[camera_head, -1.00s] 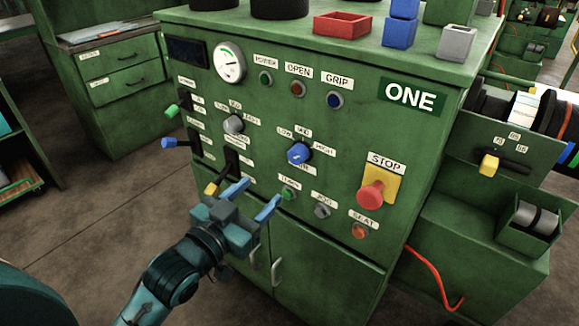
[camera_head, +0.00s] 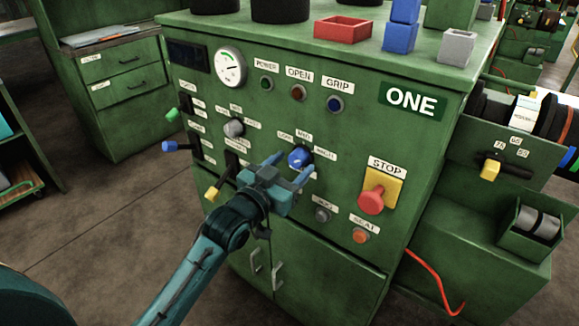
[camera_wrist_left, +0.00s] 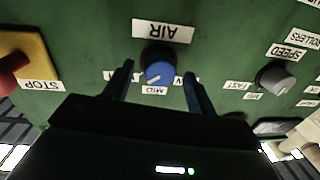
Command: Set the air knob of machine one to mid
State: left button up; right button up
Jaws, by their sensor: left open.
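The blue air knob (camera_head: 299,157) is on the green front panel of machine one (camera_head: 350,130), with LOW, MID and HIGH labels around it. It also shows in the left wrist view (camera_wrist_left: 160,72), upside down, under the AIR label (camera_wrist_left: 163,31) and above the MID label (camera_wrist_left: 154,90). A small pale mark shows on its lower side there; its exact setting is hard to read. My left gripper (camera_head: 296,162) is open, with one finger on each side of the knob. Gaps show between fingers and knob in the wrist view. My right gripper is not in view.
A grey speed knob (camera_head: 234,128) is left of the air knob. The red stop button (camera_head: 371,200) on its yellow plate is to the right. Grey (camera_head: 323,214) and orange (camera_head: 361,236) buttons sit below. A yellow-tipped lever (camera_head: 213,193) sticks out near my left arm.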

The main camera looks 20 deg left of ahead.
pick_arm(q)
jog(key=c, duration=1)
